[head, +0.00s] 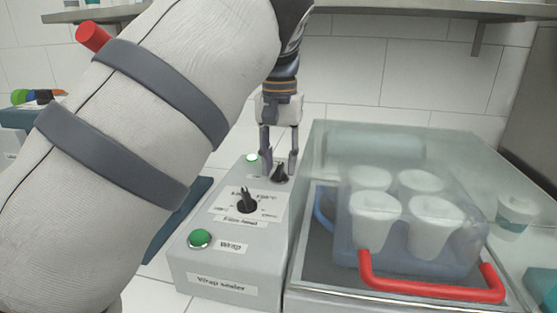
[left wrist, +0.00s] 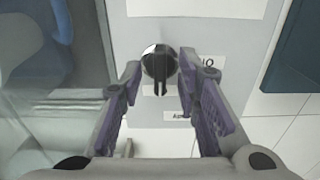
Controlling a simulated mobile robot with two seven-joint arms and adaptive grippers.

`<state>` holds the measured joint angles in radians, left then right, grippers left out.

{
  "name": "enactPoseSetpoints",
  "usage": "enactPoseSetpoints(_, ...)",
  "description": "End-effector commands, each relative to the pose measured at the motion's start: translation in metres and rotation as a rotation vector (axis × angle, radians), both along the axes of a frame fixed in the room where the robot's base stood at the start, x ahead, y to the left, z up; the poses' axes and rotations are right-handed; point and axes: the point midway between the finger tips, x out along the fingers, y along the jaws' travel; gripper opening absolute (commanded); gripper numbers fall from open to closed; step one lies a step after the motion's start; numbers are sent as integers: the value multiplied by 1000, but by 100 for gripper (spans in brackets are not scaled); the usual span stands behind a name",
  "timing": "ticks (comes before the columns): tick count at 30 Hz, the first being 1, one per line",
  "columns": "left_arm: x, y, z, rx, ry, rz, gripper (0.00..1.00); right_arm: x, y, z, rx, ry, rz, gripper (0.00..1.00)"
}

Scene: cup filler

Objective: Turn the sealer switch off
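The wrap sealer's grey control box (head: 180,275) stands left of the glass-covered sealer. A black rotary switch (head: 279,174) is at its far end, below my left gripper (head: 279,160). In the left wrist view this black switch (left wrist: 159,64) sits between the finger ends of my left gripper (left wrist: 158,80), with a gap on each side. The fingers are open and point down at it. Its label is partly hidden by the fingers. A second black knob (head: 246,203) sits nearer on a white dial plate. My right gripper is not in view.
The glass cover (head: 400,150) with a red handle (head: 430,290) stands right of the box, over several white cups (head: 375,217).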

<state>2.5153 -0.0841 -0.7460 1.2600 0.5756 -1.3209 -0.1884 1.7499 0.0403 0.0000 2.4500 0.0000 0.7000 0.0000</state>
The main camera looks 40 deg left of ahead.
Motion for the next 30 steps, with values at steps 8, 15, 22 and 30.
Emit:
enactPoseSetpoints(8, 0, 0, -1, 0, 0, 0, 14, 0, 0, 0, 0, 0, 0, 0)
enactPoseSetpoints(15, 0, 0, 0, 0, 0, 0, 0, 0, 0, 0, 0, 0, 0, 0)
enactPoseSetpoints(22, 0, 0, 0, 0, 0, 31, 0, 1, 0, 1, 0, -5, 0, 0)
enactPoseSetpoints(30, 0, 0, 1, -3, -2, 194, 0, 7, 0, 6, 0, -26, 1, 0)
